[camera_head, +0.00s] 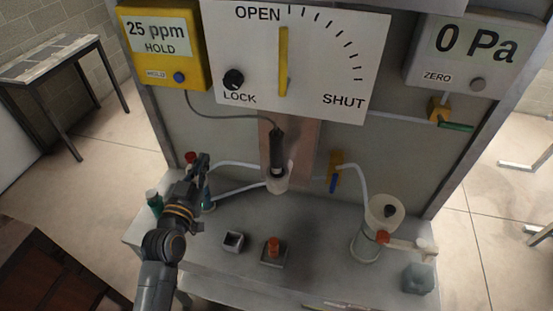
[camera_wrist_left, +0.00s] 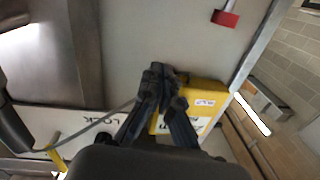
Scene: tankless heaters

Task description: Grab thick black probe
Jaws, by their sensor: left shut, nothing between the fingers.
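The thick black probe (camera_head: 277,152) stands upright in a white holder (camera_head: 277,184) at the back middle of the bench. A grey cable (camera_head: 225,115) runs from its top to the yellow meter (camera_head: 165,45), which reads 25 ppm HOLD. My left gripper (camera_head: 203,162) is shut and empty, to the left of the probe and apart from it. In the left wrist view its fingertips (camera_wrist_left: 163,72) are together, with the yellow meter (camera_wrist_left: 205,97) behind them. I cannot make out the probe clearly in that view. My right gripper is not in view.
Small bottles stand by my left arm. A small grey box (camera_head: 233,242) and an orange knob (camera_head: 273,246) are at the bench front. A clear vessel (camera_head: 378,230) with tubing stands right. The OPEN/SHUT dial panel (camera_head: 320,75) overhangs the back. Pale tubes run beside the holder.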

